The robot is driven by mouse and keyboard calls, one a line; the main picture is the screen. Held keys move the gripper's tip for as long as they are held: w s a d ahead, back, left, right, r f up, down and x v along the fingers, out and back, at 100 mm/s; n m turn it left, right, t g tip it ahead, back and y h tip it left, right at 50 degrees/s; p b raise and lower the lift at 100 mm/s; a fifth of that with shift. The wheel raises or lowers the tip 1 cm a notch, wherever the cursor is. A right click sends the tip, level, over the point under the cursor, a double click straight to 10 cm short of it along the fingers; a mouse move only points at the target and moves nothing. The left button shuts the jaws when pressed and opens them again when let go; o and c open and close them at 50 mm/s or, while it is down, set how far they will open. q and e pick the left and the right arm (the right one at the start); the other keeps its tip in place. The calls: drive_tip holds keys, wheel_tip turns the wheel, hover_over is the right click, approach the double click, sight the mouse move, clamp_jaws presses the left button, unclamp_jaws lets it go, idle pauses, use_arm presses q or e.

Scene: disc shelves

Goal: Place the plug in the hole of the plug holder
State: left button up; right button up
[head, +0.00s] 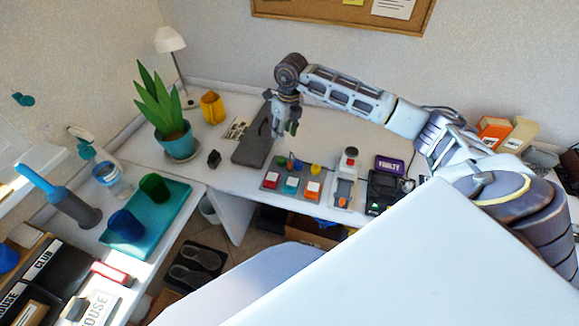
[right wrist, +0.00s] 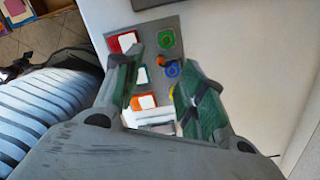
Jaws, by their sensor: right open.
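A grey board (head: 292,187) lies on the white desk, with red, teal and orange blocks along its front and green, blue and yellow pieces behind them. It also shows in the right wrist view (right wrist: 183,27), between and beyond the fingers. The small pieces include a green one (right wrist: 166,38) and a blue one (right wrist: 172,69); which of these is the plug, and which part is its holder, I cannot tell. My right gripper (head: 286,128) is open, above the desk behind the board; its open fingers (right wrist: 160,80) hold nothing visible. My left gripper is not in view.
Beside the board stand a white device (head: 343,190), a black device (head: 383,196) and a purple box (head: 389,165) marked FAULTY. A dark grey slab (head: 253,148) lies left of my gripper. A potted plant (head: 180,142) stands further left.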

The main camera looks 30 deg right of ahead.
drive_tip(key=shift+s+d+n+g+h, duration=0.15)
drive_tip(key=shift+s+d+n+g, duration=0.15)
drive_tip(key=shift+s, duration=0.25)
drive_tip(key=shift+s+d+n+g+h, duration=0.2)
drive_tip(key=shift+s+d+n, duration=0.15)
drive_tip(key=shift+s, duration=0.2)
drive_tip(key=shift+f, duration=0.2)
hover_over(290, 162)
drive_tip(key=shift+s+d+f, duration=0.1)
drive_tip(key=shift+f, duration=4.05)
drive_tip(key=shift+f, duration=0.1)
drive_tip(key=shift+f+p, duration=0.55)
drive_tip(key=shift+f, duration=1.95)
drive_tip(key=shift+c, duration=0.5)
